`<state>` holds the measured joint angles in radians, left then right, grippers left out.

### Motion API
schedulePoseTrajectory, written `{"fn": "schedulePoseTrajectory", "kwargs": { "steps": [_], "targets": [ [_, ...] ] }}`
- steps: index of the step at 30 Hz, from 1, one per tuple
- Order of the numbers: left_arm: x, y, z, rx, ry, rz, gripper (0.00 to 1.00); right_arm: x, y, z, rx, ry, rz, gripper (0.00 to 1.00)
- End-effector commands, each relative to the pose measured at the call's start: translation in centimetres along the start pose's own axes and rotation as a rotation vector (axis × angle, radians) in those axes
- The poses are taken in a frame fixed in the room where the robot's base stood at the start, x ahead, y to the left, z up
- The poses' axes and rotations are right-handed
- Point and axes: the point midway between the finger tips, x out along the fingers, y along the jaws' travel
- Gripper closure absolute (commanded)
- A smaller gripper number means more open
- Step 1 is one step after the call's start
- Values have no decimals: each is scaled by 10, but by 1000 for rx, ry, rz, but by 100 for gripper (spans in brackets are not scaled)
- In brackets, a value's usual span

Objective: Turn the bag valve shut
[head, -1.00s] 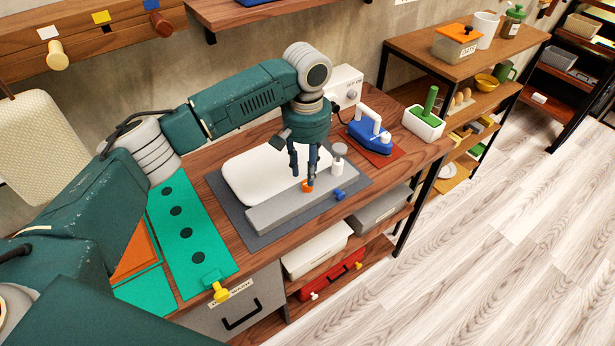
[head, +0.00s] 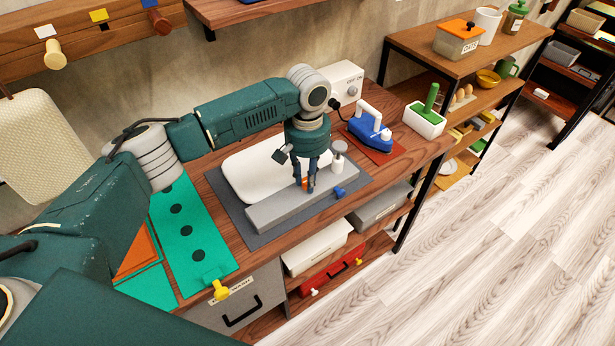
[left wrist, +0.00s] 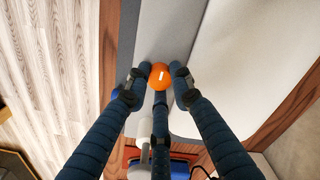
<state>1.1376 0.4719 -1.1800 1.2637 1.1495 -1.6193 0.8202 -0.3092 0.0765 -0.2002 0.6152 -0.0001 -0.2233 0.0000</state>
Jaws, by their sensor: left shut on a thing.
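A white, pillow-like bag (head: 247,170) lies on a dark grey mat (head: 222,198) on the wooden bench, with a long grey bar (head: 284,211) along its front. A small orange knob (head: 305,184), seemingly the valve, sits on the bar and is partly hidden by my fingers. It shows as an orange ball in the left wrist view (left wrist: 158,76). My left gripper (head: 305,187) points down and is shut on the orange knob, with fingers on its sides. Its fingertips also show in the left wrist view (left wrist: 160,80). My right gripper is not in view.
A white post with a grey cap (head: 338,161) stands close to the right of my gripper. A blue knob (head: 339,192) lies by the bar's right end. A blue iron (head: 370,132) on a red mat and a green-handled tool in a white tub (head: 424,121) stand farther right.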

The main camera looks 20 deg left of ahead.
Motion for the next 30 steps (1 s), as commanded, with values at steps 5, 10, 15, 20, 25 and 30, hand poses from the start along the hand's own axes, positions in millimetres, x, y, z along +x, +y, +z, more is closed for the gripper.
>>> {"fn": "schedulePoseTrajectory", "kwargs": {
  "steps": [5,10,15,20,25,30],
  "targets": [
    [-2,0,0,33,-2,1,100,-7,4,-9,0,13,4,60],
    [-4,1,1,116,-4,2,100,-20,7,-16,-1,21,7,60],
    [-5,1,1,248,-5,2,100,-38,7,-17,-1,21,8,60],
    [-5,1,1,399,-4,3,100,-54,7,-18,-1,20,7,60],
    [-4,1,1,560,-3,2,100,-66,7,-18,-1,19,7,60],
    [-4,1,0,721,-2,2,100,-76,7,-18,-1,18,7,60]
  ]
}}
